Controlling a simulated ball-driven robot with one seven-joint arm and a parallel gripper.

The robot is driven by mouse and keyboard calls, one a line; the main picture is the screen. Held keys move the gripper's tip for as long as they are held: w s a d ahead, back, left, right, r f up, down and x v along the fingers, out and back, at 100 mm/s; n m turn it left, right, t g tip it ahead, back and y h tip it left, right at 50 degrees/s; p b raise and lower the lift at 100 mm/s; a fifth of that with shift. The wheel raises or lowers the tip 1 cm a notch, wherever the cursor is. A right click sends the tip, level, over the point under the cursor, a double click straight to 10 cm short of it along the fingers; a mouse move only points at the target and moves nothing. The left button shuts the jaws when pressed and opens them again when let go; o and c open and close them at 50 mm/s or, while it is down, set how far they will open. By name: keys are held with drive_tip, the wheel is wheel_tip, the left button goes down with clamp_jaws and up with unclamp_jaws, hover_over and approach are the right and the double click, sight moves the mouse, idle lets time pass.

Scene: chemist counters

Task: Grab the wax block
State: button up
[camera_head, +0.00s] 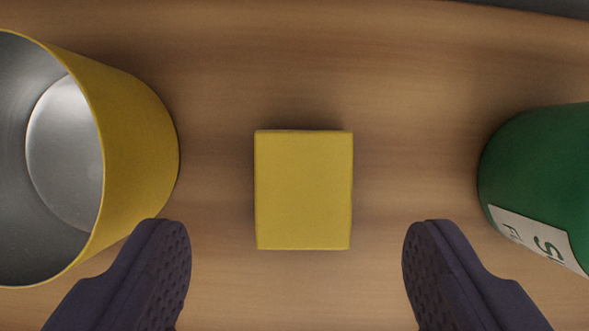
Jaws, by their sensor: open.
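The wax block (303,190) is a yellow, nearly square block lying on the wooden counter, in the middle of the camera view. My gripper (297,245) is open and empty. Its two dark, textured fingers show at the bottom of the view, one to the left and one to the right of the block, with a wide gap on each side. Neither finger touches the block in the picture. Nothing hides the block. How high the fingertips are above the counter is hard to tell.
A yellow cup (140,150) with a metal inside stands at the left, overlapped by the left fingertip in view. A green container (540,150) with a white label is at the right, near the right finger. The wooden counter (300,70) is clear around the block.

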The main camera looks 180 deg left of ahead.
sight(304, 198)
drive_tip(key=b+x, duration=0.2)
drive_tip(key=x, duration=0.3)
drive_tip(key=shift+s+d+f, duration=0.1)
drive_tip(key=shift+d+f, duration=0.05)
drive_tip(key=shift+f, duration=0.05)
drive_tip(key=shift+r, duration=0.1)
drive_tip(key=shift+c, duration=0.4)
drive_tip(key=shift+s, duration=0.1)
drive_tip(key=c, duration=1.1)
drive_tip(key=shift+o, duration=0.2)
